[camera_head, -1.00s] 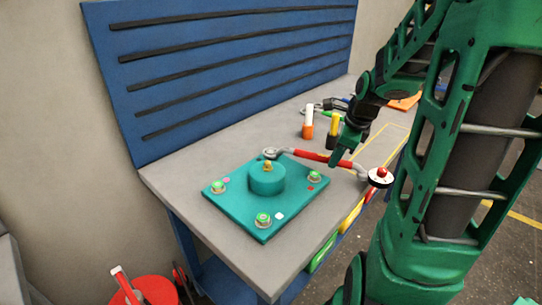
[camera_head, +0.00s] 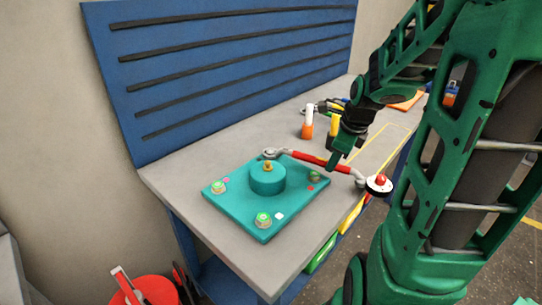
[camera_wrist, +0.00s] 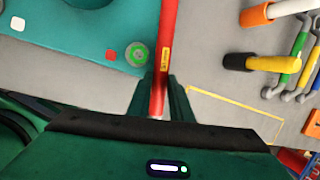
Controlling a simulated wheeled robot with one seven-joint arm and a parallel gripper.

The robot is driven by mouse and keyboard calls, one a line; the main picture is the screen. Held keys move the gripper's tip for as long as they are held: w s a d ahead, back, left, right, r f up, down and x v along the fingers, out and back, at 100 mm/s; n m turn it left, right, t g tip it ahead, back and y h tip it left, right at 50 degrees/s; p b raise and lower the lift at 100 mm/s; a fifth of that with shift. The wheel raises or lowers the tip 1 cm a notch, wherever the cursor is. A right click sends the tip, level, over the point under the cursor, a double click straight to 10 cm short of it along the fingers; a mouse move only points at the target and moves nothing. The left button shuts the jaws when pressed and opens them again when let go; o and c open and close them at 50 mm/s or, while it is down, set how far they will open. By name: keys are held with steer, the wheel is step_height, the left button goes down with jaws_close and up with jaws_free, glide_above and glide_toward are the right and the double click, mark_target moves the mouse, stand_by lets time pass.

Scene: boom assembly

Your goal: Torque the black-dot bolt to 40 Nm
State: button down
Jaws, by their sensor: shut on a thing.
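The teal plate (camera_head: 240,222) lies on the bench with a round boss (camera_head: 267,180) at its middle. Corner bolts show at the left (camera_head: 218,187), beside a pink dot, at the front (camera_head: 263,219), beside a white dot, and at the right, beside a red dot; the right bolt also shows in the wrist view (camera_wrist: 137,54). My gripper (camera_head: 333,165) is shut on the red handle of the torque wrench (camera_head: 308,158); the handle runs between the fingers in the wrist view (camera_wrist: 168,45). No black dot is visible.
An orange-and-white tool (camera_head: 307,123) and a yellow-and-black tool (camera_head: 333,130) stand behind the wrench, with several small wrenches beyond. A yellow outline (camera_head: 385,140) marks clear bench at the right. A blue slotted panel (camera_head: 225,70) stands along the back.

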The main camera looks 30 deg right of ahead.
steer(key=shift+s+a+m+h, duration=0.15)
steer(key=shift+s+a+m, duration=0.25)
steer(key=shift+a, duration=0.25)
steer(key=shift+s+a+m+h, duration=0.15)
steer(key=shift+s+a+m, duration=0.1)
steer(key=shift+a+m, duration=0.25)
steer(key=shift+a, duration=0.15)
steer(key=shift+s+a+m+g, duration=0.15)
steer(key=shift+s+a+m, duration=0.15)
steer(key=shift+a, duration=0.4)
steer(key=shift+s+a+m+g, duration=0.2)
steer(key=shift+a+m, duration=0.2)
steer(key=shift+a, duration=0.25)
steer(key=shift+d, duration=0.1)
steer(key=shift+w+d+n, duration=0.3)
steer(key=shift+d+n, duration=0.2)
steer(key=shift+d, duration=0.35)
